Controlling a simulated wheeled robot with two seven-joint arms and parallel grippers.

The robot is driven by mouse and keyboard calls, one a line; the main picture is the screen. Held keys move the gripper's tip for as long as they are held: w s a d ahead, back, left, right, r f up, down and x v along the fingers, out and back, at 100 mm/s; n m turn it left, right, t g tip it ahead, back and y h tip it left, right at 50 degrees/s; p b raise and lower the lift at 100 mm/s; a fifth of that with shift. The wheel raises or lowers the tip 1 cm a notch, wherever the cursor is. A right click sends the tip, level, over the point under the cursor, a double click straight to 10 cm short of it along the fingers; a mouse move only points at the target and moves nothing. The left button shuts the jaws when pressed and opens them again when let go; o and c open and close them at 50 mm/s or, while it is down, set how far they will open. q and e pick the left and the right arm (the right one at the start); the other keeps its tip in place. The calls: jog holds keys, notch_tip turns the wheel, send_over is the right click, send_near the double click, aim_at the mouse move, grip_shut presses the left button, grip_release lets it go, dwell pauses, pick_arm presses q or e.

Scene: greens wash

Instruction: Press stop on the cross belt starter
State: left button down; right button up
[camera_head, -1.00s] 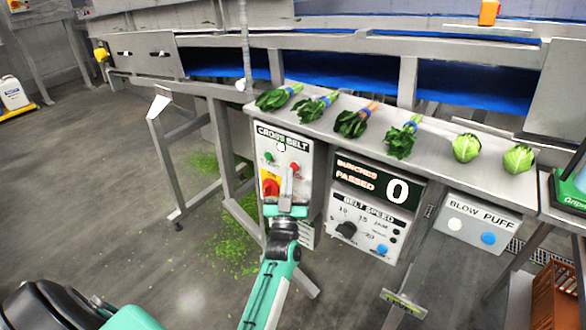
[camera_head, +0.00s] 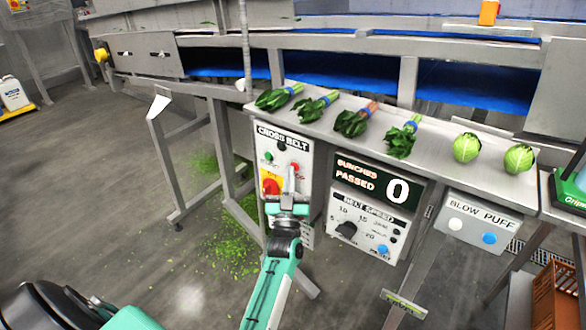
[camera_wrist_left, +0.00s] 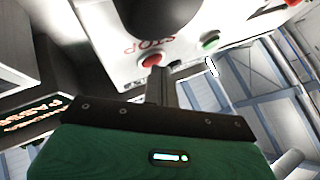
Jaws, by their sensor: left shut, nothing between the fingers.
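The cross belt starter (camera_head: 300,152) is a pale panel below the steel shelf, with a green button (camera_head: 268,157), a red stop button (camera_head: 295,167), a dark round lamp (camera_head: 282,147) and a red rotary switch (camera_head: 271,186). My left gripper (camera_head: 291,177) is shut and empty, its tips at the lower edge of the red button. In the left wrist view the red button (camera_wrist_left: 152,60), beside upside-down STOP lettering, is right at the fingertips (camera_wrist_left: 160,72); I cannot tell whether they touch. The green button (camera_wrist_left: 210,40) is clear of them. My right gripper is not in view.
A belt speed panel (camera_head: 350,208) with a counter reading 0 and a blow puff box (camera_head: 478,222) stand to the right. Bunched greens and two round heads lie on the shelf (camera_head: 435,150) above. Green scraps litter the floor at left.

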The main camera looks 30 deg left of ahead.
pick_arm(q)
jog(key=shift+s, duration=0.1)
jog(key=shift+s+a+p, duration=0.1)
jog(key=shift+s+p, duration=0.35)
jog(key=shift+s, duration=0.3)
jog(key=shift+s+a+p, duration=0.2)
jog(key=shift+s+p, duration=0.85)
jog(key=shift+s, duration=1.45)
